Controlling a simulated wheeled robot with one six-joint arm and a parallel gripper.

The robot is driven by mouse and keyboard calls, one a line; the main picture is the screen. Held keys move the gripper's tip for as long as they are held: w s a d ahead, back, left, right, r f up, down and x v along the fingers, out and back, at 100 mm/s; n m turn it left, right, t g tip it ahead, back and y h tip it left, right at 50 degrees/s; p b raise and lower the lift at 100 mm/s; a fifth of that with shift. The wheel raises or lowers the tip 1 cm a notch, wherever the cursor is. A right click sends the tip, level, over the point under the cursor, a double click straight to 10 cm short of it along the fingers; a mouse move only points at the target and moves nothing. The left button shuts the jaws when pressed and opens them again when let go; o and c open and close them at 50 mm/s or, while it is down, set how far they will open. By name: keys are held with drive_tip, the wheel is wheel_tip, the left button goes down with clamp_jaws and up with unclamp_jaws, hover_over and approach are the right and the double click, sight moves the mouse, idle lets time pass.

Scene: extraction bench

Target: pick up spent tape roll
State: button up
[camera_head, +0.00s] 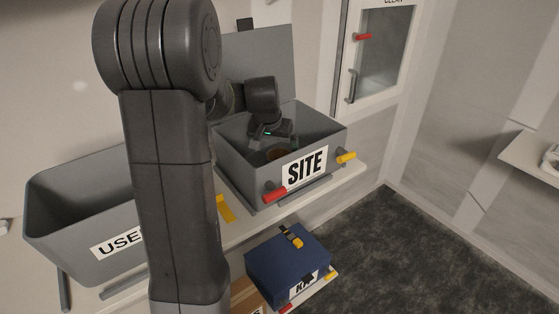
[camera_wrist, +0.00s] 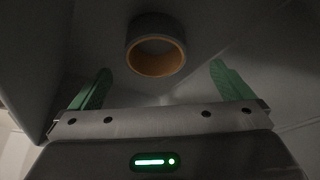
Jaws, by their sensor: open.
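The spent tape roll (camera_wrist: 155,45) is a dark grey ring with an orange-brown inner core, inside the grey bin labelled SITE (camera_head: 237,164). In the wrist view it lies beyond my fingertips, between them in width and a little left of centre. In the head view a small brown part of the roll (camera_head: 277,153) shows below my gripper. My gripper (camera_head: 268,145) is down inside the bin, open and empty. Its two green fingers (camera_wrist: 160,82) stand wide apart in the wrist view. The roll appears apart from both fingers.
A grey bin labelled USE (camera_head: 75,215), partly hidden by my arm, stands to the left. The SITE bin's walls surround my gripper, and its raised lid (camera_head: 265,60) stands behind. A blue case (camera_head: 285,262) sits lower down.

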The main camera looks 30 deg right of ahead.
sight(274, 154)
drive_tip(key=shift+x, duration=1.05)
drive_tip(key=shift+s+d+p+x, duration=0.15)
drive_tip(key=shift+p+x, duration=0.25)
drive_tip(key=shift+x, duration=0.95)
drive_tip(key=shift+s+d+p+x, duration=0.1)
drive_tip(key=shift+p+x, duration=0.3)
drive_tip(key=shift+x, duration=1)
drive_tip(key=c, duration=1)
